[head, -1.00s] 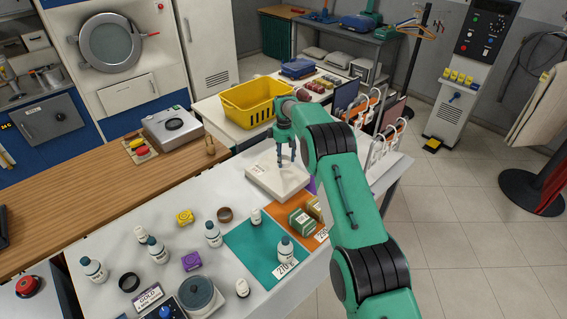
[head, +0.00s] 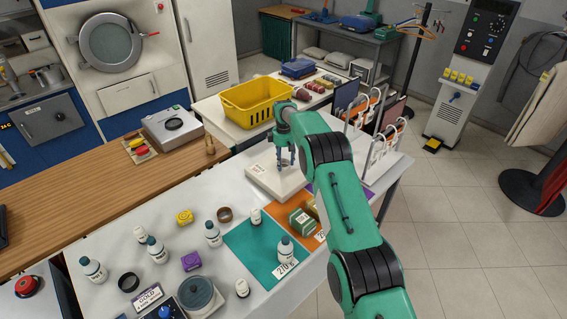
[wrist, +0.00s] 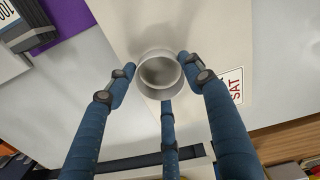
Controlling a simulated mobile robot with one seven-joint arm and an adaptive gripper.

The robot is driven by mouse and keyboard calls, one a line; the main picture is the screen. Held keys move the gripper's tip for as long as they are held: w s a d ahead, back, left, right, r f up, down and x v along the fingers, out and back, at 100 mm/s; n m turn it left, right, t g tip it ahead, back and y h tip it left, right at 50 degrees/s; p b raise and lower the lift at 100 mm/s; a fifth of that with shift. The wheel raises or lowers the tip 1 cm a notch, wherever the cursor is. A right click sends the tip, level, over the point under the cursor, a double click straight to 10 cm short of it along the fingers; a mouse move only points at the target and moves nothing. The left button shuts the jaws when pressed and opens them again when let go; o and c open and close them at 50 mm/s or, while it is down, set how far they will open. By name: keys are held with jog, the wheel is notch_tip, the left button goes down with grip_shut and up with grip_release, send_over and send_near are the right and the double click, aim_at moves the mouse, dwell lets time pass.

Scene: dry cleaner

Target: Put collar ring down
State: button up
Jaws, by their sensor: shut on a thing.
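My gripper (head: 285,168) is over a white flat box (head: 262,186) on the table in the head view. In the wrist view my gripper (wrist: 158,82) is shut on a pale grey collar ring (wrist: 160,72), with its blue fingers around the ring's sides. The ring is over the box's pale top (wrist: 205,35), beside a label reading "SAT" (wrist: 234,86). I cannot tell whether the ring touches the box. The ring is not clear in the head view.
Teal (head: 250,250) and orange (head: 285,213) mats bear bottles and boxes. A brown ring (head: 225,214) and a black ring (head: 129,282) lie among several bottles. A yellow basket (head: 257,104) stands behind the gripper. White racks (head: 386,152) stand to its right. Bare table lies left of the box.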

jog(key=shift+f, duration=0.2)
jog(key=o, duration=0.7)
jog(key=shift+o, duration=0.2)
jog(key=shift+r, duration=0.1)
notch_tip(320, 180, up, 12)
jog(key=p, duration=0.1)
dwell(0.3)
dwell(0.5)
